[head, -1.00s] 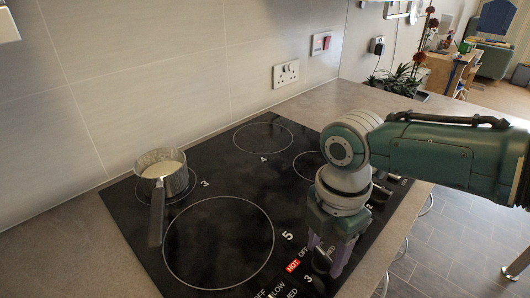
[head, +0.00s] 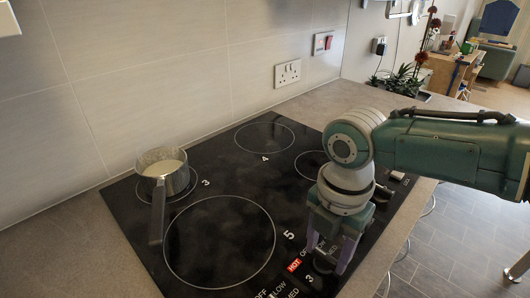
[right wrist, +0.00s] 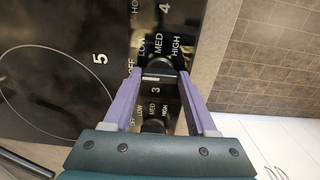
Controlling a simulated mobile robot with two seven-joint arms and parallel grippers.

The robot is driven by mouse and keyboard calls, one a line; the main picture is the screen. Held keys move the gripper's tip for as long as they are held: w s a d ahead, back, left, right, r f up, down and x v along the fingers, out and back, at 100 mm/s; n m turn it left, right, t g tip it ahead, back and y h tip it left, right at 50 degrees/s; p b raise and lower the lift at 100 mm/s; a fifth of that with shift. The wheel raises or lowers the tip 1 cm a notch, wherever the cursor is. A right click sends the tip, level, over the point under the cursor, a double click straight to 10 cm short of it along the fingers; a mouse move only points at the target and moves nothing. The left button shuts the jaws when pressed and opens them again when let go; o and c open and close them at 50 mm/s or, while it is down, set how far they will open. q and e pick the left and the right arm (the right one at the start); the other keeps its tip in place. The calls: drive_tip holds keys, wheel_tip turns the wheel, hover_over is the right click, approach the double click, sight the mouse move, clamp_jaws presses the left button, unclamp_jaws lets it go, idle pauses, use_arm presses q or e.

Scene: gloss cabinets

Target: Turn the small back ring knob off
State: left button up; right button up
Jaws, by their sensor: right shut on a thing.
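My right gripper (head: 325,262) is lowered onto the control strip at the hob's front right. In the right wrist view its purple fingers (right wrist: 160,77) close on a dark control knob (right wrist: 158,64). LOW, MED and HIGH marks lie around this knob, with a 3 just below it and a 4 farther above. The knob's pointer direction is not clear. A second dark knob (right wrist: 154,126) sits below, between the finger bases. The hob (head: 215,205) has two small back rings: one marked 4 (head: 264,137) is bare, and the one marked 3 is under a pan. My left gripper is not in view.
A metal pan (head: 176,186) with pale contents stands on the back-left ring, its handle (head: 157,215) pointing toward the front. More controls (head: 397,176) lie along the strip beyond my gripper. Wall sockets (head: 287,73) and a plant (head: 403,78) are behind.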

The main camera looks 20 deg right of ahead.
sight(326, 256)
drive_tip(key=o, duration=1.4)
drive_tip(key=shift+c, duration=0.2)
wheel_tip(326, 256, up, 10)
drive_tip(key=p, duration=0.1)
drive_tip(key=shift+p, duration=0.4)
drive_tip(key=s+a+f+m+t+y, duration=0.2)
drive_tip(key=s+a+m, duration=0.5)
drive_tip(key=s+a, duration=0.2)
drive_tip(key=s+d+r+m+t+h, duration=0.2)
drive_tip(key=s+d+r+m, duration=0.35)
drive_tip(key=m, duration=0.85)
wheel_tip(326, 256, up, 33)
drive_tip(key=s+p, duration=0.2)
drive_tip(key=p, duration=3.2)
drive_tip(key=shift+d, duration=0.15)
